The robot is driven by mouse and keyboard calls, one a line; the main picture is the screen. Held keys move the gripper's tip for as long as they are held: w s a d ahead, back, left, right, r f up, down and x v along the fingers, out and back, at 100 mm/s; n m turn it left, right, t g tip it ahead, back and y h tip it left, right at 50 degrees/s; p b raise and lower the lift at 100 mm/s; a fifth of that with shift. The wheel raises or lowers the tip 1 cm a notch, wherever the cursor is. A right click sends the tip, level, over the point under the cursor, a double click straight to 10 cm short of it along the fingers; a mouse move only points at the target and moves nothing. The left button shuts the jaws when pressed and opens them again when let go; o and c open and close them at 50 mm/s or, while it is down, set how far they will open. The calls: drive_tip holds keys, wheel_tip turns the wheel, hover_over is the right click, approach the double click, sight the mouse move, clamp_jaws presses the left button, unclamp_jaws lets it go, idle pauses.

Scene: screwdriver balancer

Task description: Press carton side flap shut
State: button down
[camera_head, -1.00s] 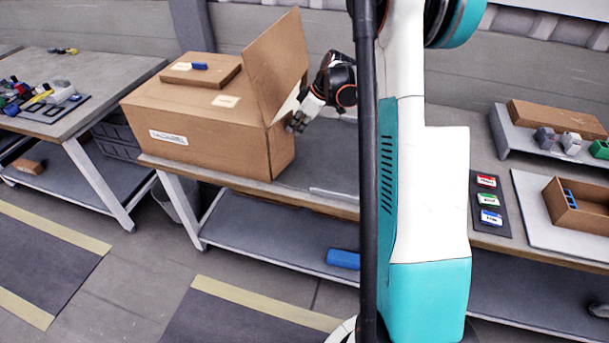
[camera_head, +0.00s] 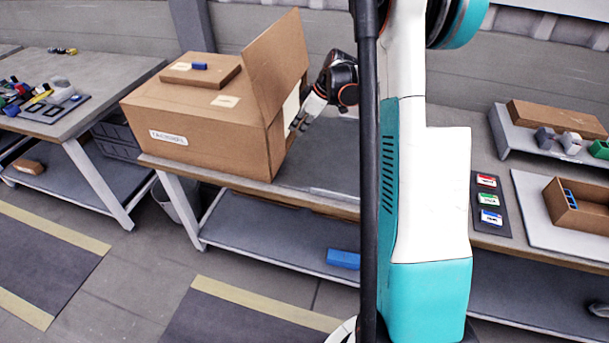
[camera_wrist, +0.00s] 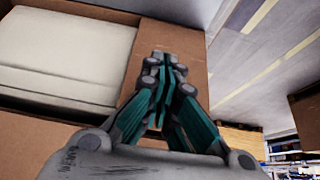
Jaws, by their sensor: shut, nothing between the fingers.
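The brown carton (camera_head: 200,125) stands on the workbench, its right end partly open. A large flap (camera_head: 277,65) stands up from the top edge of that end. A narrower side flap (camera_head: 277,145) is at the near vertical edge. White contents (camera_head: 291,107) show in the opening, and at left in the wrist view (camera_wrist: 60,50). My gripper (camera_head: 297,126) is shut and empty, just right of the side flap. In the wrist view its fingertips (camera_wrist: 165,62) lie in front of the brown side flap (camera_wrist: 185,40); whether they touch it I cannot tell.
A flat brown box (camera_head: 200,70) with a blue item (camera_head: 199,66) lies on the carton. The workbench (camera_head: 325,170) is clear right of the carton. A second table (camera_head: 90,85) with tools stands at left. An open brown tray (camera_head: 580,205) stands at right.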

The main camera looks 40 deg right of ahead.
wheel_tip(320, 180, up, 7)
drive_tip(key=p, duration=0.4)
idle(1.9)
